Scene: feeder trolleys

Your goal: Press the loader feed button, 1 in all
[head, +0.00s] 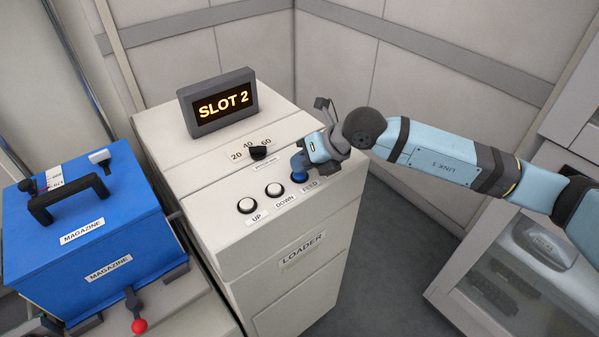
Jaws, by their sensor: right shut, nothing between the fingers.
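The loader (283,265) is a pale cabinet in the middle of the head view. On its sloped top front sit a white UP button (247,206), a white DOWN button (273,190) and a blue button (298,175) above the FEED label (310,184). My right gripper (300,164) comes in from the right, shut and empty, with its fingers at the blue FEED button. The fingers partly cover the button. I cannot tell whether they touch it or whether it is pressed in. My left gripper is not in view.
A display reading SLOT 2 (222,103) stands on the loader, with a black dial (259,153) marked 20, 40, 60 before it. A blue magazine (85,225) with a black handle stands at left. A glass-fronted cabinet (520,270) is at right.

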